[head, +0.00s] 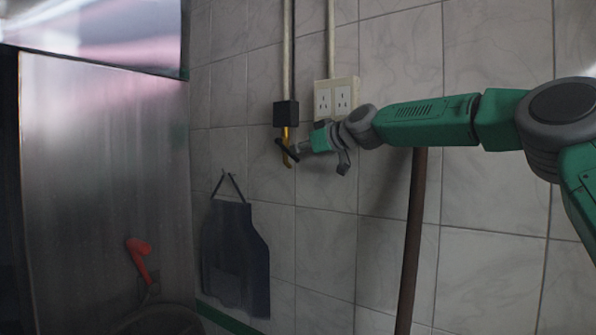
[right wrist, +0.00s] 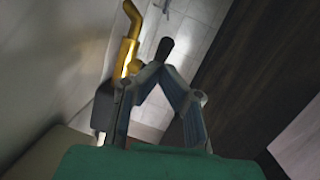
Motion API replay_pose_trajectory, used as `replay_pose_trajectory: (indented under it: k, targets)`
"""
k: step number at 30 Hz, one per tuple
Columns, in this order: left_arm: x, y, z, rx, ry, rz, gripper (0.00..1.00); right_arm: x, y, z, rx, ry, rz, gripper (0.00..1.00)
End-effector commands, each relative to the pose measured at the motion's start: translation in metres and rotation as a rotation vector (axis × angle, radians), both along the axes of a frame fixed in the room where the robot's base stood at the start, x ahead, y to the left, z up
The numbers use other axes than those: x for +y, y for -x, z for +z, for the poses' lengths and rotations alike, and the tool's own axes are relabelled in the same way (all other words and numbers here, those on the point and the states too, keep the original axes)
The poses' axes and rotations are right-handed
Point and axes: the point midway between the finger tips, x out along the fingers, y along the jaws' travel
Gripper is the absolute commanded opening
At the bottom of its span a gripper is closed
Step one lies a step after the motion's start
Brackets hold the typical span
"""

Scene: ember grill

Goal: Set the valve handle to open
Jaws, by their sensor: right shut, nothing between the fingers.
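The valve is a yellow pipe (head: 286,133) below a black box (head: 286,113) on the tiled wall. Its black handle (head: 286,151) lies slanted across the pipe, upper left to lower right. My right gripper (head: 298,148) reaches in from the right, with its fingertips close beside the handle. In the right wrist view the fingers (right wrist: 160,73) meet at their tips and hold nothing. The black handle (right wrist: 165,48) shows just past the fingertips, with the gold pipe (right wrist: 130,50) to its left. I cannot tell whether the fingertips touch the handle. My left gripper is out of view.
A white outlet plate (head: 336,97) is on the wall right above my right wrist. A dark apron (head: 235,255) hangs below left of the valve. A brown pole (head: 412,245) stands below my right arm. A red object (head: 139,255) is at the lower left, by a metal panel (head: 105,170).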

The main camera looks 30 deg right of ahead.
Motion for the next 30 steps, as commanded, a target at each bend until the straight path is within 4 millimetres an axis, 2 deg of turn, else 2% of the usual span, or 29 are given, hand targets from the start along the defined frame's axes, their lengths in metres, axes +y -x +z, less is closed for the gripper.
replay_pose_trajectory:
  k: [1, 3, 5, 8, 21, 30]
  targets:
    - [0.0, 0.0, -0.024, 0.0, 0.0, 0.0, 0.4, -0.001, -0.001, -0.015, -0.032, -0.018, 0.0, 0.0]
    - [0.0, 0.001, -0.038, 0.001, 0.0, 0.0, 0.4, -0.002, -0.002, -0.018, -0.07, -0.035, -0.001, 0.0]
    - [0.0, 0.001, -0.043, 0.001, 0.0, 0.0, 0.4, -0.002, -0.004, -0.019, -0.091, -0.043, -0.003, 0.0]
    - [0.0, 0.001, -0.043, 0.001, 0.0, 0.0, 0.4, 0.0, -0.007, -0.019, -0.098, -0.043, -0.003, 0.0]
    - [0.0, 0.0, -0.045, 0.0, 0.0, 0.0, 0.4, 0.009, -0.026, -0.046, -0.094, -0.041, -0.002, 0.0]
    - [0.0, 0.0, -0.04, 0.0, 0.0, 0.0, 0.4, 0.015, -0.041, -0.056, -0.095, -0.041, -0.003, 0.0]
